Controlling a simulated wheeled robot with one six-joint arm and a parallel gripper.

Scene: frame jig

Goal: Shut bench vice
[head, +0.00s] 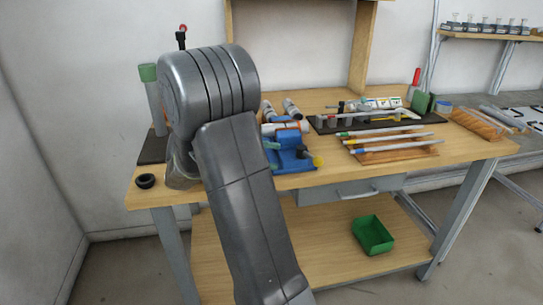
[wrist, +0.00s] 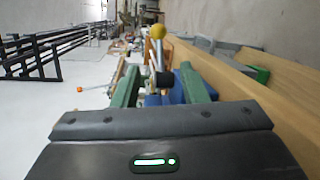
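The blue bench vice (head: 293,160) stands on the wooden bench, just right of my arm in the head view, which hides part of it. A yellow ball (head: 318,161) shows at its right front. In the wrist view the yellow ball (wrist: 158,31) tops a short bar rising from a dark hub (wrist: 163,79), with the blue vice body (wrist: 160,99) behind. My gripper (wrist: 160,78) has two green fingers, spread apart on either side of the hub. Whether they touch it is unclear. In the head view my gripper is mostly hidden behind my arm.
A dark tool tray (head: 375,126) and a wooden rack of rods (head: 397,155) lie right of the vice. A black ring (head: 146,181) sits at the left bench corner. A green bin (head: 372,235) is on the lower shelf. An orange ball (wrist: 80,89) shows left of my fingers.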

